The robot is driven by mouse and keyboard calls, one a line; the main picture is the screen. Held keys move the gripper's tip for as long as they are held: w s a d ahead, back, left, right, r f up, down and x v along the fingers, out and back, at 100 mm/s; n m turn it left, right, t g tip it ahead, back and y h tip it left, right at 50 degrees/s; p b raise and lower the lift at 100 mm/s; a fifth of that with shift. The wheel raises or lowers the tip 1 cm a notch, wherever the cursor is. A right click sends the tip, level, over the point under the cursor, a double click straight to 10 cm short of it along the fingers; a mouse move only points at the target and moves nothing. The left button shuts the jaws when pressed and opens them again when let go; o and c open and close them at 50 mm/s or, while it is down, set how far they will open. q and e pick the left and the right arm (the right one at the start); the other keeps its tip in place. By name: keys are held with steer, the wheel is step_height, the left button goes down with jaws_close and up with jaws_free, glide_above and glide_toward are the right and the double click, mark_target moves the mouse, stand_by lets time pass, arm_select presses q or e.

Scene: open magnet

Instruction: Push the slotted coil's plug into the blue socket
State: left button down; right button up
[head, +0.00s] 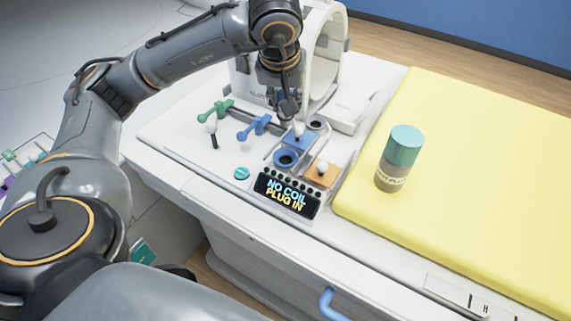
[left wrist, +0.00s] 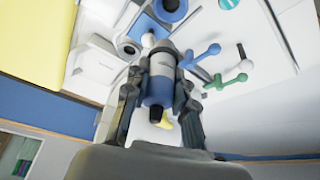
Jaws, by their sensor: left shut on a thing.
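My left gripper (head: 288,108) is shut on a plug (left wrist: 160,78), a pale grey cylinder with a blue band and a dark tip in the left wrist view. The fingers (left wrist: 158,115) lie along both sides of it. In the head view the gripper hides most of the plug. The blue socket (head: 286,159) is a blue ring with a dark hole, nearer the camera than the gripper. It also shows at the top of the left wrist view (left wrist: 170,8). The plug is apart from it. I cannot make out the coil's slots. My right gripper is not in view.
A display (head: 287,194) reads "NO COIL PLUG IN". Green (head: 215,110) and blue (head: 258,127) handles stand to the left, an orange pad (head: 322,173) to the right. The white magnet ring (head: 328,45) is behind. A teal-capped bottle (head: 400,160) stands on the yellow mat (head: 480,170).

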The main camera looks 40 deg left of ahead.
arm_select(q)
steer(key=shift+f+b, duration=3.9)
steer(key=shift+f, duration=0.8)
steer(key=shift+f+b, duration=1.05)
steer(key=shift+f, duration=0.05)
steer(key=shift+f, duration=0.25)
steer(key=shift+f+b, duration=0.25)
steer(key=shift+b, duration=0.25)
steer(key=shift+f, duration=0.15)
